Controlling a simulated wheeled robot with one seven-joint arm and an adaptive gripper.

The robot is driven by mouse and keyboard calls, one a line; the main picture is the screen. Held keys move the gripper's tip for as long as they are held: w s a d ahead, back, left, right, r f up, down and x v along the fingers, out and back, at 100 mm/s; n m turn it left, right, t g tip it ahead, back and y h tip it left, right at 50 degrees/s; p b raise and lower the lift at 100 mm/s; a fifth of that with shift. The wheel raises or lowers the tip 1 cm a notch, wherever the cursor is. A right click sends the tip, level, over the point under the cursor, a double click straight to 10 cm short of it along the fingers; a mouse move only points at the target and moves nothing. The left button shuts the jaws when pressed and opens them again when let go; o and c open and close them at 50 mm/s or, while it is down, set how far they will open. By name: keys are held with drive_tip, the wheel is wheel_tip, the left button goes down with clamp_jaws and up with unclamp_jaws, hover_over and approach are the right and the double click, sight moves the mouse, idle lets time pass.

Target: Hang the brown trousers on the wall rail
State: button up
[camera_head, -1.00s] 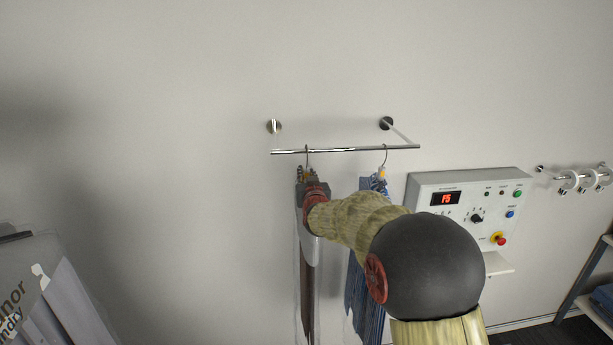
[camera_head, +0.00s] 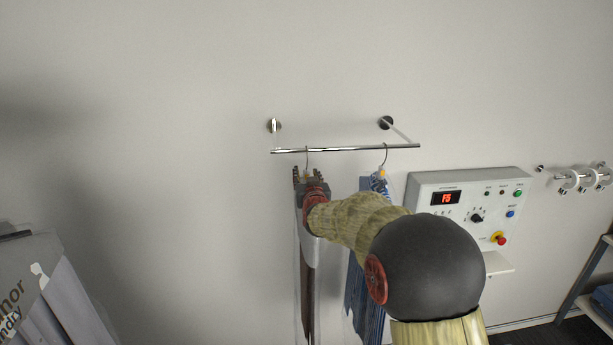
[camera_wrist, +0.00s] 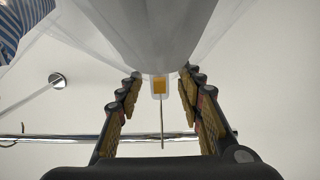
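The brown trousers (camera_head: 307,285) hang straight down in a pale, see-through cover below the left part of the wall rail (camera_head: 345,149). The upper part is hidden behind my gripper and arm. Their hanger hook (camera_head: 307,157) reaches up to the rail and appears to be over it. My gripper (camera_head: 308,174) is just below the rail at the hanger's neck, with its fingers spread. In the wrist view, the fingers stand apart on either side of the hanger neck with its orange tag (camera_wrist: 159,86), with gaps visible. The cover (camera_wrist: 160,30) fills the top middle.
A blue striped garment (camera_head: 364,290) hangs on the rail's right part, close to my arm. A control box (camera_head: 470,205) is on the wall to the right. The wall left of the rail is clear.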

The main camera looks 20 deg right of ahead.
drive_tip(key=shift+s+f, duration=0.1)
drive_tip(key=shift+f, duration=0.1)
drive_tip(key=v, duration=1.1)
drive_tip(key=shift+s+a+r, duration=0.1)
drive_tip(key=shift+s+r, duration=0.15)
drive_tip(key=shift+s, duration=0.15)
drive_tip(key=shift+o, duration=1)
drive_tip(key=shift+s, duration=0.1)
drive_tip(key=b+v, duration=0.2)
drive_tip(key=v, duration=1)
drive_tip(key=shift+s+f+b, duration=0.3)
drive_tip(key=shift+s+b, duration=0.05)
drive_tip(key=shift+s, duration=0.05)
